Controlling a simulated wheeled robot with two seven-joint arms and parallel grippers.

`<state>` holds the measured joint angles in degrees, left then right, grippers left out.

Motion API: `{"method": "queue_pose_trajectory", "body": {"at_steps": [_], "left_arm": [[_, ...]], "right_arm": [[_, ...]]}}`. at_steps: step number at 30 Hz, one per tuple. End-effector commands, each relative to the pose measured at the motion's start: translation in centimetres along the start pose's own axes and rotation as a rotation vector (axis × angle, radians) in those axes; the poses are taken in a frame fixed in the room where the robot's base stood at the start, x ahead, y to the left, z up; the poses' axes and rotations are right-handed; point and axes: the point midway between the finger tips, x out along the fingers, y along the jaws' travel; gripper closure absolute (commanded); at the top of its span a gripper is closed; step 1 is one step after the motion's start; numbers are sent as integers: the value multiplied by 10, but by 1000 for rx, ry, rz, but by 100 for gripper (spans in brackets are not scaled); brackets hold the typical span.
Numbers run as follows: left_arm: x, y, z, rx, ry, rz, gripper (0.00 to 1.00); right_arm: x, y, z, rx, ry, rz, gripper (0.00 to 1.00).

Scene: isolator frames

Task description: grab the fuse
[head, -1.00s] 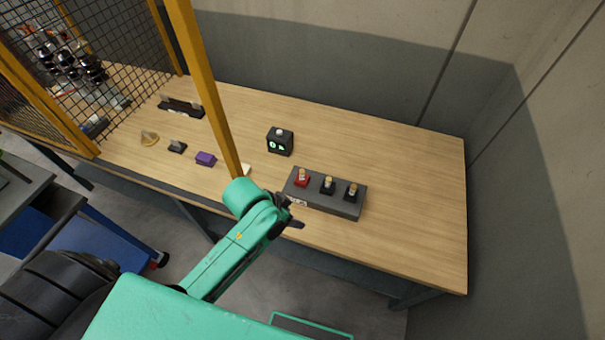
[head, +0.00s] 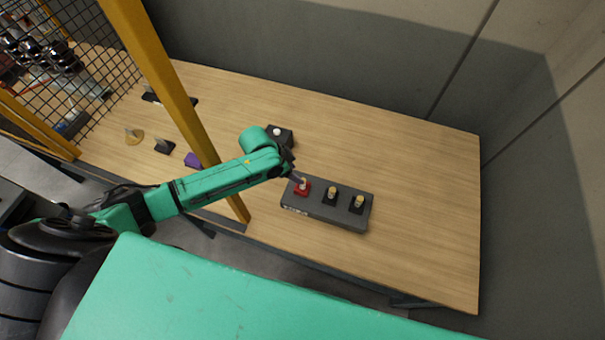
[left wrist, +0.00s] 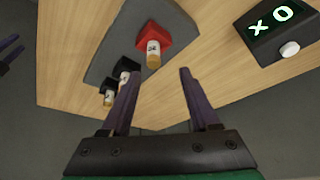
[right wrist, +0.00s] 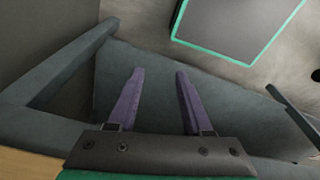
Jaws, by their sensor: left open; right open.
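A fuse (head: 303,184) with a pale body stands upright in the red holder (head: 301,192) at the left end of a grey block (head: 318,209). In the left wrist view the same fuse (left wrist: 153,52) is ahead of the fingers, apart from them. Two similar fuses stand in black holders (head: 330,198) (head: 357,204) on the same block. My left gripper (head: 296,177) is close beside the red holder; in the left wrist view its fingers (left wrist: 157,95) are open and empty. My right gripper (right wrist: 152,95) is open and empty, away from the block.
A black box with a lit display (left wrist: 272,28) and white button stands behind the block, partly hidden by my arm in the head view. A yellow post (head: 165,80) rises left of the block. A purple item (head: 192,160) lies farther left. The table's right side (head: 430,190) is clear.

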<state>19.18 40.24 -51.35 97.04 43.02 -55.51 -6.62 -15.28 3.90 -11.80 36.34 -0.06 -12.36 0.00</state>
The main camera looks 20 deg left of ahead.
Motion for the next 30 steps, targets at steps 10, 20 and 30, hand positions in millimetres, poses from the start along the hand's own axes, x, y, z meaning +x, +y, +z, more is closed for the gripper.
{"method": "queue_pose_trajectory", "body": {"at_steps": [10,20,30], "left_arm": [[54,3,4,1,1,2,38],[69,4,-1,2,-1,3,38],[69,4,-1,1,-2,3,100]], "right_arm": [[61,5,64,3,-88,7,50],[84,9,35,2,-34,13,50],[83,0,48,4,-57,1,50]]}}
